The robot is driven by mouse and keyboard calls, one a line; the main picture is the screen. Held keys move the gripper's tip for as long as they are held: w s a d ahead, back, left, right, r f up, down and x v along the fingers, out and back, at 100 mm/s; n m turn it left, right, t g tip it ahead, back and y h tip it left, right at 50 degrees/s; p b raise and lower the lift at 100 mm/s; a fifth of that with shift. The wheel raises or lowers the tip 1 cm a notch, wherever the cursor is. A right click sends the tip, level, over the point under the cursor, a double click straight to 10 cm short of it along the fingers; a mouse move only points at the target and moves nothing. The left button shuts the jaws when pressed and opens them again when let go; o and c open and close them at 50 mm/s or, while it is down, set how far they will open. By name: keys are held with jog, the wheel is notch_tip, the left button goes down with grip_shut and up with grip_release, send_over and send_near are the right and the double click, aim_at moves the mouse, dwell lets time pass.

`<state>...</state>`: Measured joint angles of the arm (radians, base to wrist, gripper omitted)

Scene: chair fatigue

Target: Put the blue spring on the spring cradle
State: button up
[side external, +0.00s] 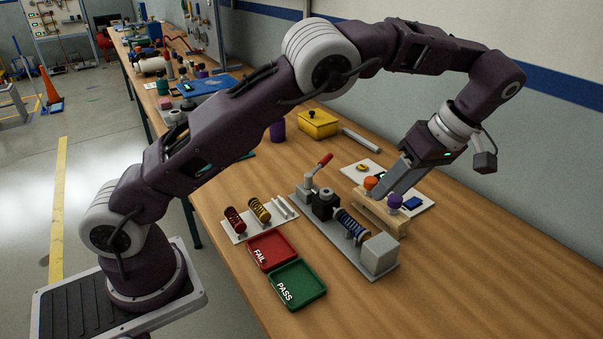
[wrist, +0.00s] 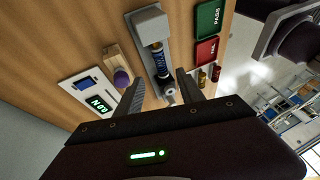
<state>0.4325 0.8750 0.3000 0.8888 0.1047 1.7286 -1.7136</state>
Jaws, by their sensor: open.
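The blue spring (side external: 352,225) lies in the grey test fixture (side external: 325,230), between a dark clamp block and a grey end block. In the wrist view the blue spring (wrist: 157,60) shows beyond and between my fingers. The spring cradle (side external: 240,238) is a white plate left of the fixture. It holds a red spring (side external: 234,219) and a yellow spring (side external: 259,209), with a bare ridged place at its right end. My gripper (wrist: 160,73) is open and empty. In the side view it hangs above the wooden block, right of the blue spring and apart from it.
A red-handled lever (side external: 324,161) rises from the fixture. A wooden block (side external: 378,214) with orange and purple knobs stands beside it. A yellow box (side external: 317,124) sits behind.

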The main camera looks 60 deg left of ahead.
jog(key=s+a+r+m+t+h, duration=0.2)
jog(key=s+a+r+m, duration=0.1)
jog(key=s+r, duration=0.25)
jog(key=s+a+r+m+t+h, duration=0.1)
jog(key=s+a+r+m+h, duration=0.1)
jog(key=s+a+r+m, duration=0.3)
jog(key=s+d+f+m+t, duration=0.1)
jog(key=s+m+t, duration=0.4)
jog(key=s, duration=1.2)
jog(key=f+m, duration=0.1)
jog(key=m, duration=0.3)
jog(key=shift+h, duration=0.3)
jog(key=shift+s+d, duration=0.1)
jog(key=shift+c, duration=0.3)
